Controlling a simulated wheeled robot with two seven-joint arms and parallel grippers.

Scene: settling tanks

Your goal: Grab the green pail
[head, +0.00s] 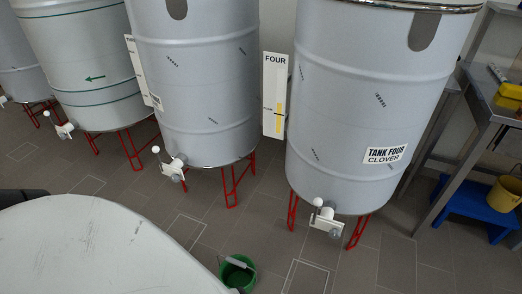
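The green pail (240,279) stands on the grey tiled floor at the bottom middle of the head view, close to the lower picture edge. Its open top shows, with a pale grip on its handle lying across the rim. No gripper touches it. Neither my left nor my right gripper is in view.
Large grey tanks on red legs stand behind the pail; the nearest is tank four (370,90), with a white outlet valve (327,222) low in front. At right are a metal bench (489,98), a blue step (468,207) and a yellow pail (505,193). Open floor lies right of the green pail.

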